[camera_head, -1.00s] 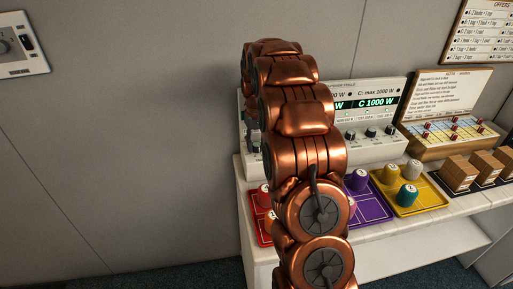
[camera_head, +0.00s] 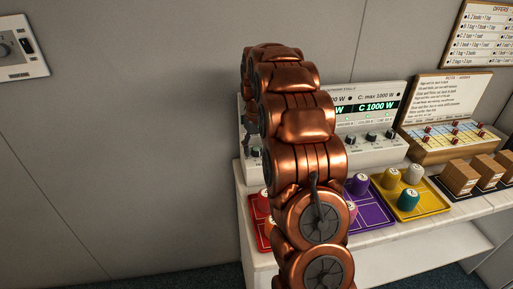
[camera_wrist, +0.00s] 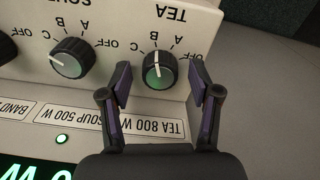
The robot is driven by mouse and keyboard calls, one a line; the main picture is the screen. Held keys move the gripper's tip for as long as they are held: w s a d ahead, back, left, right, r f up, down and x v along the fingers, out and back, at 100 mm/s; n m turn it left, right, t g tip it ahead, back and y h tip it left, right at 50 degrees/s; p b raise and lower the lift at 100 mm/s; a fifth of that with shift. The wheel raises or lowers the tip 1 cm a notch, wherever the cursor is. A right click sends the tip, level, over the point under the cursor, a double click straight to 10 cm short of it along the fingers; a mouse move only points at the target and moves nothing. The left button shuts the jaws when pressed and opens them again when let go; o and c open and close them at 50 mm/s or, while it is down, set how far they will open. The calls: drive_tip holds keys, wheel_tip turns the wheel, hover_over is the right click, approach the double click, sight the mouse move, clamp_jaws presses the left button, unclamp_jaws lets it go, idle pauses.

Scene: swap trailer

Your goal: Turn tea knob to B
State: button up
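The tea knob (camera_wrist: 160,71) is a dark round knob with a green face, on a white panel in the wrist view. Its white pointer line aims up in the picture, at the letter B. The lettering appears upside down. My gripper (camera_wrist: 160,69) is open, with one purple-padded finger on each side of the knob. A gap shows between each finger and the knob, so they look apart from it. In the head view my arm covers much of the white control unit (camera_head: 376,137), and the tea knob cannot be made out there.
The soup knob (camera_wrist: 72,62) sits left of the tea knob, close to my left finger. In the head view, a purple tray (camera_head: 372,221) and a yellow tray (camera_head: 432,203) stand before the unit. A wooden board (camera_head: 452,100) stands to its right.

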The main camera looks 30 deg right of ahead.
sight(256, 148)
wheel_tip(256, 148, up, 12)
idle(0.9)
idle(0.4)
